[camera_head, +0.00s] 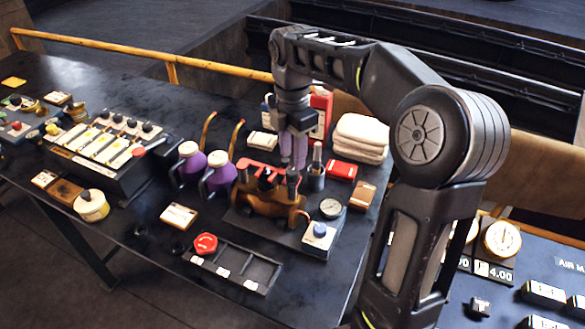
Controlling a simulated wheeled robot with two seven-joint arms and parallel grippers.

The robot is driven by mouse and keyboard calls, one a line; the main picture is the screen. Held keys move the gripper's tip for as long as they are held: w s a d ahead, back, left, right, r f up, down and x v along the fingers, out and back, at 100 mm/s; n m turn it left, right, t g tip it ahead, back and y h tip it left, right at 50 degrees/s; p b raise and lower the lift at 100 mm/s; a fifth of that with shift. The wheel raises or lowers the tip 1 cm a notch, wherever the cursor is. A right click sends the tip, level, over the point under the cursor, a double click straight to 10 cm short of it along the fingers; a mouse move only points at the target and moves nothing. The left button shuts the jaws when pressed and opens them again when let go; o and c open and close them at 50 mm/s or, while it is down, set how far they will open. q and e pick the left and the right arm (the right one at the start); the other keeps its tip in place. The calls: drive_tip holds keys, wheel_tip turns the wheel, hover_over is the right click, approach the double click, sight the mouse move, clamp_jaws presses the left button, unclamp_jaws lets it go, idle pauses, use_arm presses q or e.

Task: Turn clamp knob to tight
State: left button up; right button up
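A brown clamp-like fixture (262,208) with red bars on top stands on a dark base in the middle of the bench. My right gripper (294,166) points straight down over the right end of this fixture. A dark upright knob or post (293,185) shows just below the fingertips. I cannot tell whether the fingers touch it or how far apart they are. A blue knob (320,229) on a white block sits at the base's front right, next to a round gauge (331,208). My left gripper is not in view.
Two purple bottles (219,172) stand left of the fixture. A red knob (206,243) lies at a compartment tray (262,272) in front. Folded white towels (361,138) and red boxes (341,169) are behind right. A switch panel (112,150) is at left.

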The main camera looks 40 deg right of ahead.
sight(292, 171)
drive_tip(key=shift+f+p, duration=0.3)
drive_tip(key=shift+f, duration=2.05)
drive_tip(key=shift+c, duration=0.4)
clamp_jaws()
